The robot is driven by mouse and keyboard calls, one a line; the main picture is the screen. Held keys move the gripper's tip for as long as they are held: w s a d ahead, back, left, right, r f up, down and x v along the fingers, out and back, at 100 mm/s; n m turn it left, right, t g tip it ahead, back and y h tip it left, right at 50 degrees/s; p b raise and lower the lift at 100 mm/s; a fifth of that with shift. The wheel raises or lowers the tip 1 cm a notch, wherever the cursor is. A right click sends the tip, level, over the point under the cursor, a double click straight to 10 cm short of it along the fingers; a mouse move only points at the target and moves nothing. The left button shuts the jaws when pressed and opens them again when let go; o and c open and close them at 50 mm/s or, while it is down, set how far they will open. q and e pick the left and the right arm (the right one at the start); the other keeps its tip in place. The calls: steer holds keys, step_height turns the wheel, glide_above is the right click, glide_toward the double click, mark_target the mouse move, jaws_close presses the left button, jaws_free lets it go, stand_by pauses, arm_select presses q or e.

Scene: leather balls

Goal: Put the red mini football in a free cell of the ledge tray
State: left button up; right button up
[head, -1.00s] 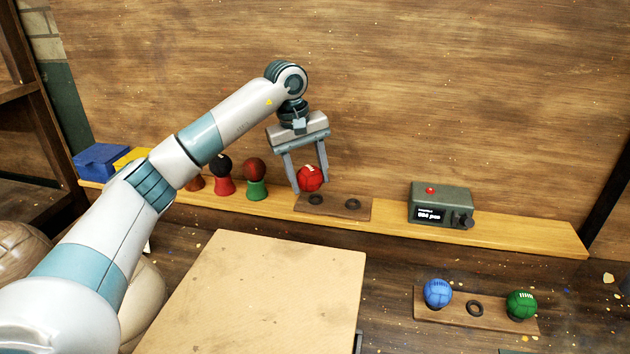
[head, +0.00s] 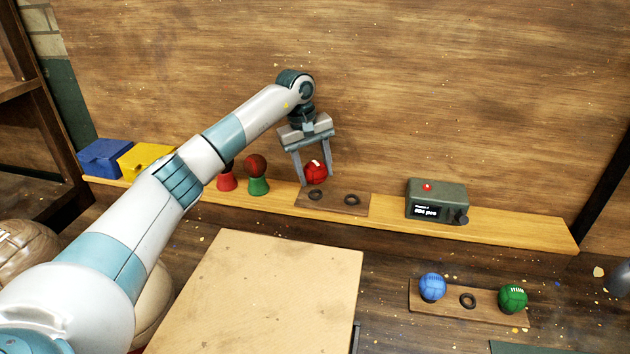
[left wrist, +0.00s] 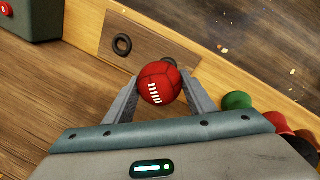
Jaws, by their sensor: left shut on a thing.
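The red mini football (head: 316,171) is held between the fingers of my left gripper (head: 315,176), just above the ledge tray (head: 333,204). In the left wrist view the red ball (left wrist: 159,82), with white laces, sits between both fingertips (left wrist: 159,90). The ledge tray is a brown board with two dark rings, and both look empty. The ball hangs over or just behind the left ring (head: 316,194); the right ring (head: 352,199) is clear. In the left wrist view the ball partly covers one ring, and the other ring (left wrist: 122,44) shows fully. My right gripper is not clearly visible.
A grey-green device (head: 437,201) stands right of the tray on the wooden ledge (head: 520,230). Balls on red and green (head: 258,186) stands are left of it. A lower tray (head: 450,300) holds a blue ball (head: 432,286) and a green ball (head: 512,297), with an empty middle ring.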

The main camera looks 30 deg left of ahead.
mark_target(315, 182)
arm_select(q)
steer(key=shift+f, duration=0.15)
step_height(315, 182, down, 3)
steer(key=shift+s+r+p, duration=0.1)
steer(key=shift+r+p, duration=0.1)
steer(key=shift+p, duration=0.9)
steer(key=shift+w+f+p, duration=0.2)
steer(key=shift+p, duration=0.15)
steer(key=shift+f, duration=0.25)
steer(key=shift+a+f, duration=0.1)
steer(key=shift+f, duration=0.1)
steer(key=o, duration=1.1)
